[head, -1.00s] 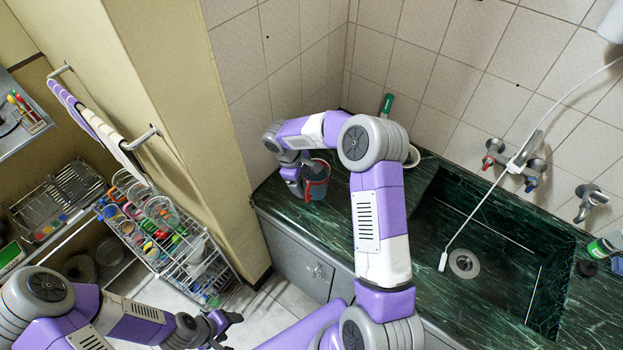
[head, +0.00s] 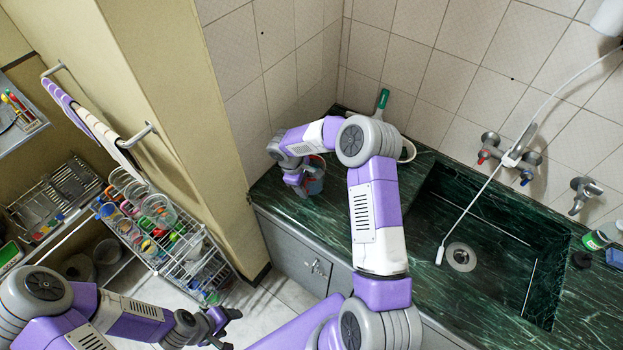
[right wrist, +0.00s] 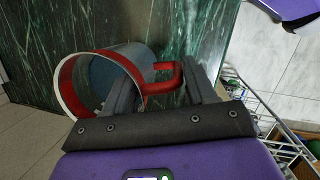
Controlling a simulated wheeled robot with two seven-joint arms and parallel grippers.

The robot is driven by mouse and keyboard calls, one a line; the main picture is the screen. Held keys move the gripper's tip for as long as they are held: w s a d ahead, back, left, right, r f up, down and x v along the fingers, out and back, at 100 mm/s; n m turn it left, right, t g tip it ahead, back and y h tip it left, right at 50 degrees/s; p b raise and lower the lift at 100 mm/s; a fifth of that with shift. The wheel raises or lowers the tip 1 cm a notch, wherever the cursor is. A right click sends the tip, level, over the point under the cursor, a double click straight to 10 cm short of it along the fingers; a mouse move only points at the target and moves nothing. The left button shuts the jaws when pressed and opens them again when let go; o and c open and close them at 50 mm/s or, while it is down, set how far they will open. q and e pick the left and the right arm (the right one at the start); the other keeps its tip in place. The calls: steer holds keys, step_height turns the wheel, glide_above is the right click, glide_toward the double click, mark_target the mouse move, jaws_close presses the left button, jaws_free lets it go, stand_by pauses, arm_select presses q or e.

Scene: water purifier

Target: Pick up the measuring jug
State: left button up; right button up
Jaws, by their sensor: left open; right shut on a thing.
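The measuring jug (head: 316,183) is a bluish-grey cup with a red handle and red-and-white rim. It is on the dark green counter near the left wall, partly hidden by my right gripper in the head view. In the right wrist view the jug (right wrist: 110,72) has its mouth toward the camera. My right gripper (head: 303,188) is shut on the jug's red handle (right wrist: 166,78), which lies between the fingers. Whether the jug has left the counter, I cannot tell. My left gripper (head: 230,320) is open and empty, low over the floor, away from the jug.
The green marble counter (head: 455,318) holds a sink basin with a drain (head: 461,257) right of my right arm. A green-handled tool (head: 383,98) and a white round item (head: 408,150) are behind that arm. A wire rack (head: 190,262) with coloured cups stands at left.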

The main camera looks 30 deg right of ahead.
steer(key=shift+w+r, duration=0.1)
jaws_close()
steer(key=shift+r, duration=0.15)
